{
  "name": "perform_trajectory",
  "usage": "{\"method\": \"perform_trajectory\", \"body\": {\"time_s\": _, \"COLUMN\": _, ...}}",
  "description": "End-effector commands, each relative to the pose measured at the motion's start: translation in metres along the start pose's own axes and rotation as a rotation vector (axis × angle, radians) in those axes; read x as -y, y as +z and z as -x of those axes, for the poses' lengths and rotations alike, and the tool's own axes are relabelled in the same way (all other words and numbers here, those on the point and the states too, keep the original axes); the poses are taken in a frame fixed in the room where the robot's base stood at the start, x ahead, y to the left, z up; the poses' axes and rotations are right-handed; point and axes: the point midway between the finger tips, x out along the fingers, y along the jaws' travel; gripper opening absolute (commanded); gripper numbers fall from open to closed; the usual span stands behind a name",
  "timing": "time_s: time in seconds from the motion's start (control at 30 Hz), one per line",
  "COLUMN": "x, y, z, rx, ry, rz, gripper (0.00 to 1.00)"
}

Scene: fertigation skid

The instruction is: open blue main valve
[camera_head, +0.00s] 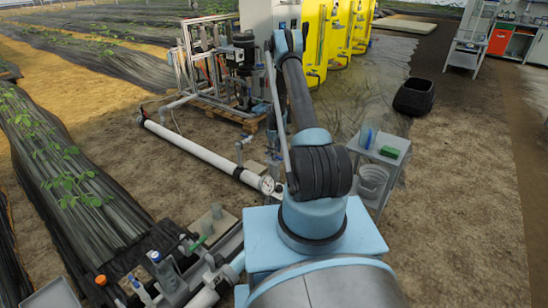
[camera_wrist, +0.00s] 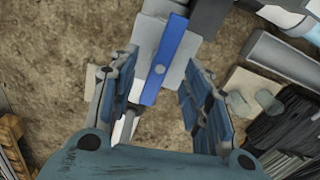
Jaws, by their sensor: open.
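The blue valve handle (camera_wrist: 173,42) shows in the wrist view as a long flat bar with a round bolt near its middle. It lies slightly tilted over a pale grey body, running from the top towards my palm. My gripper (camera_wrist: 158,64) is open, with one finger on each side of the handle. Ground shows between each finger and the bar, and no grip on it is visible. The exact height between fingertips and handle is unclear. In the head view my arm hides the gripper and this handle.
A white pipe with a gauge (camera_head: 266,185) runs left of my arm. A pump frame on a wooden pallet (camera_head: 225,112) and yellow tanks (camera_head: 315,45) stand behind. A grey cart (camera_head: 380,155) is close on the right. Small coloured valves (camera_head: 155,257) sit lower left. Open soil lies right.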

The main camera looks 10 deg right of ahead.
Motion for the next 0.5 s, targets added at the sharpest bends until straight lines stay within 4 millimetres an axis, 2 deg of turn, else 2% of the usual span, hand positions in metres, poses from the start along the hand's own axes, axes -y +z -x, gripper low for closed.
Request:
{"method": "perform_trajectory", "body": {"time_s": 0.3, "x": 0.000, "y": 0.000, "z": 0.039, "rx": 0.000, "ry": 0.000, "rz": 0.000, "gripper": 0.45}}
{"method": "perform_trajectory", "body": {"time_s": 0.5, "x": 0.000, "y": 0.000, "z": 0.055, "rx": 0.000, "ry": 0.000, "rz": 0.000, "gripper": 0.45}}
